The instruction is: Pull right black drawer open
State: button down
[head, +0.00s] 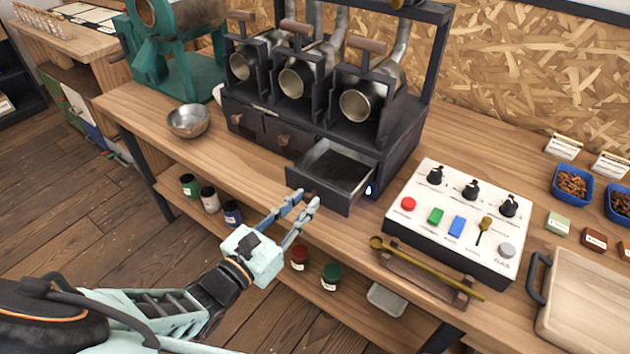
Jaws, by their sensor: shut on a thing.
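The right black drawer (332,198) stands pulled out from the base of the black three-barrel sample roaster (400,150). Its grey inside shows a dark bottom or dark contents; I cannot tell which. My gripper (308,199) is at the drawer's front face, with its two pale fingers pointing at it. The fingers are shut on the drawer's handle, which is mostly hidden between them. The two other drawers, left (236,119) and middle (283,141), are closed, with small knobs on their fronts.
A white control box (455,215) with knobs and coloured buttons stands right of the drawer. A brass scoop (425,266) lies in front of it. A metal bowl (188,121) sits on the left of the wooden bench. Jars (232,213) stand on the shelf below.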

jog(key=shift+s+a, duration=0.15)
jog(key=shift+s, duration=0.05)
jog(key=c, duration=1.8)
grip_release()
jog(key=shift+o, duration=0.2)
jog(key=v, duration=1.2)
